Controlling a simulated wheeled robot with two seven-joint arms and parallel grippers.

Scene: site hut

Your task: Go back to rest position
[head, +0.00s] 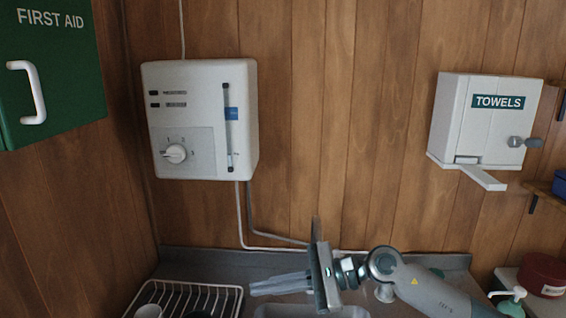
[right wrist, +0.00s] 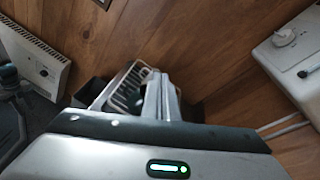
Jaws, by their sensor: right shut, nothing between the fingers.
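My right arm (head: 425,286) comes in from the lower right in the head view. My right gripper (head: 255,288) points left over the counter, between the dish rack and the sink. Its fingers are together and hold nothing. In the right wrist view the shut fingers (right wrist: 160,98) show beyond the dark edge of the gripper body. My left gripper does not show in the head view.
A white water heater (head: 190,120) hangs on the wooden wall, with pipes below. A towel dispenser (head: 480,125) hangs at right, a green first aid cabinet (head: 60,95) at upper left. A dish rack (head: 225,290) stands left of the sink (head: 300,310).

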